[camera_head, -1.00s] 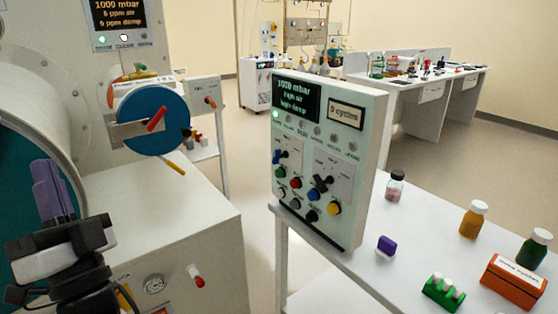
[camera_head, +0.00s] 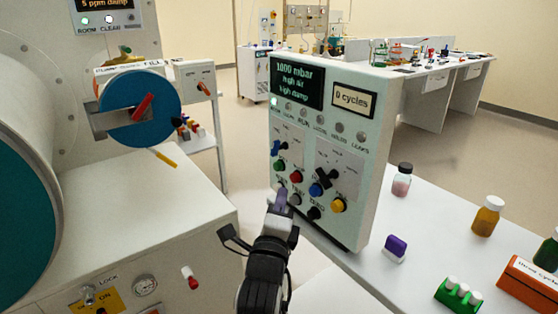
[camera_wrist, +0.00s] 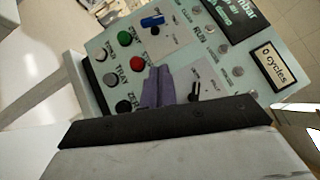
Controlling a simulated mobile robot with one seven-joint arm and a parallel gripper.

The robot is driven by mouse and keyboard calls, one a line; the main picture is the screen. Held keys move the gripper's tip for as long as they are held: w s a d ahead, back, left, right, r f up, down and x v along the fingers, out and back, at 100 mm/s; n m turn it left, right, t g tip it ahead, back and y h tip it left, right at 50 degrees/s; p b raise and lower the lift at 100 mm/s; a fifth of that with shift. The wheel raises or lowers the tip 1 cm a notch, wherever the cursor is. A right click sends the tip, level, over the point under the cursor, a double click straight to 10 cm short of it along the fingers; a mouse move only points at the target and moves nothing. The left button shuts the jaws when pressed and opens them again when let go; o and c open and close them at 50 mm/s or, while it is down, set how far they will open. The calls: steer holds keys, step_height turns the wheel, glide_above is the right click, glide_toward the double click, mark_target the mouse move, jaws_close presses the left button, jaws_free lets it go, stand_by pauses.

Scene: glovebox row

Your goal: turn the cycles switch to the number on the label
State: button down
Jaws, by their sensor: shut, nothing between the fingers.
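The control panel (camera_head: 372,150) stands upright on a white table, its display window (camera_head: 351,101) reading "0 cycles". The black cycles switch (camera_head: 325,178) sits on the right-hand pale plate of the panel; in the wrist view it (camera_wrist: 195,92) lies just right of my fingertips. An orange box (camera_head: 530,285) at the right bears a white label that seems to read "three cycles". My gripper (camera_head: 281,198) is shut and empty, its purple fingers in front of the panel's lower left. In the wrist view the fingers (camera_wrist: 158,88) cover some buttons; I cannot tell whether they touch.
A blue switch (camera_head: 279,147) and green (camera_head: 280,165), red (camera_head: 296,177), blue (camera_head: 316,189) and yellow (camera_head: 338,205) buttons crowd the panel. A purple-topped block (camera_head: 396,247), green rack (camera_head: 458,294) and bottles (camera_head: 487,216) stand on the table. The glovebox (camera_head: 120,225) is at left.

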steer(key=b, duration=0.1)
steer(key=p, duration=0.5)
glide_toward(274, 144)
steer(key=w+d, duration=0.3)
steer(key=w, duration=0.2)
steer(key=shift+w+a+r+p, duration=0.1)
steer(key=shift+w+a+p, duration=0.2)
steer(key=shift+w, duration=0.4)
steer(key=shift+r, duration=0.15)
steer(key=shift+w+a+r+n+g+y+p, duration=0.25)
steer(key=shift+r+n+g+y+p, duration=0.2)
steer(key=shift+n+p, duration=0.35)
steer(key=shift+w+n+g, duration=0.1)
steer(key=shift+n+g, duration=0.35)
steer(key=shift+n, duration=0.05)
steer(key=shift+w+a+b, duration=0.1)
steer(key=shift+b, duration=0.45)
steer(key=shift+w+a+r+b, duration=0.15)
steer(key=shift+r+b, duration=0.15)
steer(key=shift+b, duration=0.45)
